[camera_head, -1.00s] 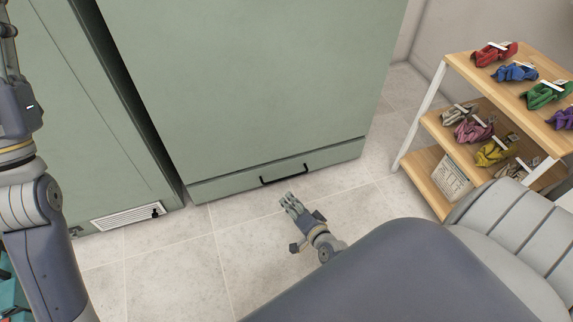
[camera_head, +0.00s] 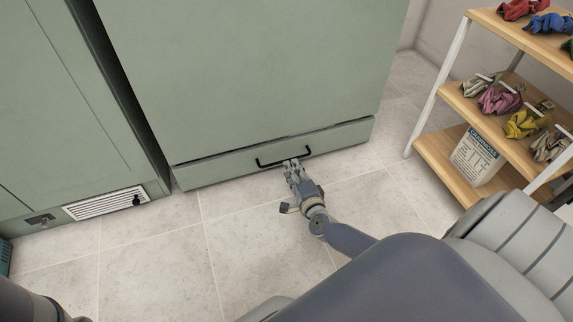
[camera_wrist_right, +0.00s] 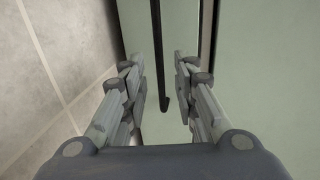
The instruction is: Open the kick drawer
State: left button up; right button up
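The kick drawer (camera_head: 220,170) is a low green front at the foot of a tall green cabinet (camera_head: 250,70). A narrow dark gap shows along its top edge. Its black bar handle (camera_head: 270,164) runs along the front. My right gripper (camera_head: 291,165) is at the handle's right half, low over the floor. In the right wrist view the drawer front (camera_wrist_right: 135,30) and handle (camera_wrist_right: 158,50) show, with the handle's end between the two fingers (camera_wrist_right: 157,68). The fingers are apart, with space on both sides of the bar. My left gripper is out of view.
A wooden shelf rack (camera_head: 436,153) with folded coloured cloths and a labelled box (camera_head: 474,158) stands to the right. Another green cabinet with a white vent (camera_head: 105,203) stands to the left. The tiled floor (camera_head: 150,260) before the drawer is clear.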

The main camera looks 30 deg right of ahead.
jog(key=b+x, duration=0.1)
jog(key=x, duration=0.1)
jog(key=b+x, duration=0.1)
jog(key=x, duration=0.1)
jog(key=shift+w+d+f, duration=0.1)
jog(key=shift+w+f, duration=0.2)
jog(key=shift+w, duration=0.05)
jog(key=shift+b+x, duration=0.35)
jog(key=shift+x, duration=0.45)
jog(key=shift+r, duration=0.15)
grip_shut()
